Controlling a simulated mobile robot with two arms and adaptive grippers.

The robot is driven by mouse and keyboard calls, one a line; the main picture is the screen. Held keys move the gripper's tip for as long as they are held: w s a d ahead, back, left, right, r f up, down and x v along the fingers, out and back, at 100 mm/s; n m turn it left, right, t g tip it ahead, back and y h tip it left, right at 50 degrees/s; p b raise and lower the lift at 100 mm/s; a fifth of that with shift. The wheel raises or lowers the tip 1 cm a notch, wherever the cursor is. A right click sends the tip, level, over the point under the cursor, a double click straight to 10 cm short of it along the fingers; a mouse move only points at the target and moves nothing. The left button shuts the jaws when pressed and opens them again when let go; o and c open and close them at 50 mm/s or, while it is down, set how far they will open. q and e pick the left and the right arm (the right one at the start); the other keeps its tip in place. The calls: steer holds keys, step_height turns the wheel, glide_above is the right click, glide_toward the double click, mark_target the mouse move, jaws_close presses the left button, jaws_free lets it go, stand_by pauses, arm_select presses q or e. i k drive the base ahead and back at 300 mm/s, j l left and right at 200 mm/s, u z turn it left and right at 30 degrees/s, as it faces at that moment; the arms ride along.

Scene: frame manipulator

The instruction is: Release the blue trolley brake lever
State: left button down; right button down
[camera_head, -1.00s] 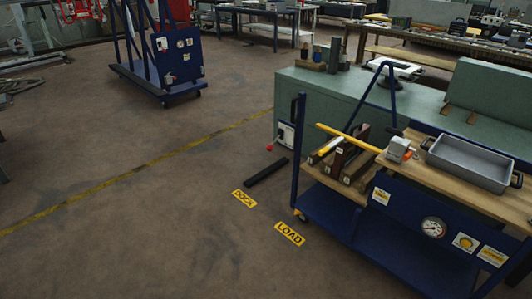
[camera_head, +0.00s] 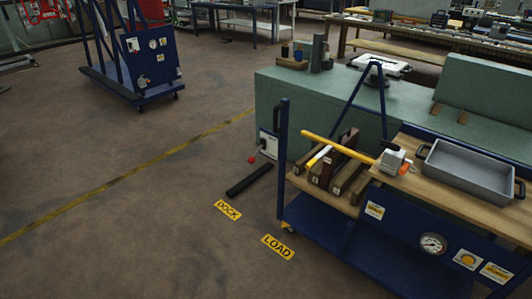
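A blue trolley (camera_head: 376,240) with wooden top boards stands at the right, beside the green bench. A thin lever with a red knob (camera_head: 252,160) sticks out of a white-faced box (camera_head: 268,144) near the trolley's left end. I cannot tell whether the box belongs to the trolley or the bench. A long yellow bar (camera_head: 335,145) lies slanted above the trolley's wooden shelf, its right end by a grey block with an orange part (camera_head: 394,162). I cannot tell which part is the brake lever. Neither of my grippers is in view.
A grey tray (camera_head: 470,172) sits on the trolley top. The green bench (camera_head: 330,98) stands behind. Yellow DOCK (camera_head: 228,210) and LOAD (camera_head: 277,246) signs and a black bar (camera_head: 249,180) lie on the floor. Another blue trolley (camera_head: 150,65) stands back left. The left floor is clear.

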mark_target(252, 160)
steer(key=i+j+z, duration=0.2)
steer(key=i, duration=0.2)
steer(key=i+j+z, duration=0.15)
steer(key=i, duration=0.3)
steer(key=i+j+z, duration=0.2)
steer(key=i, duration=0.2)
